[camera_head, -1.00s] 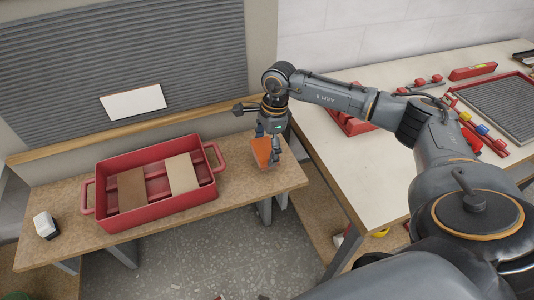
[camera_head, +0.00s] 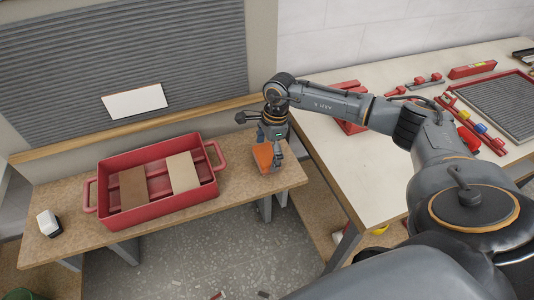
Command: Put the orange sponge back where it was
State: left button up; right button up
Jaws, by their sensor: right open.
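The orange sponge (camera_head: 263,158) is at the right end of the narrow wooden bench (camera_head: 240,180), to the right of the red crate. My right gripper (camera_head: 270,158) points down right at the sponge, with its fingers around or just beside it. The gripper is open, and it hides part of the sponge. I cannot tell whether the fingers touch it. The sponge seems to rest on the bench top. My left gripper is not in view.
A red crate (camera_head: 150,220) with a brown and a beige board across it stands mid-bench. A small white-and-black object (camera_head: 48,223) lies at the left end. A white-topped table (camera_head: 370,180) with red tools and a grey mat (camera_head: 500,105) stands to the right, across a narrow gap.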

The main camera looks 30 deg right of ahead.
notch_tip(320, 180, up, 12)
jog(key=d+b, duration=0.1)
jog(key=b, duration=0.1)
jog(key=shift+s+d+f, duration=0.2)
jog(key=shift+d+f, duration=0.05)
jog(key=shift+d, duration=0.1)
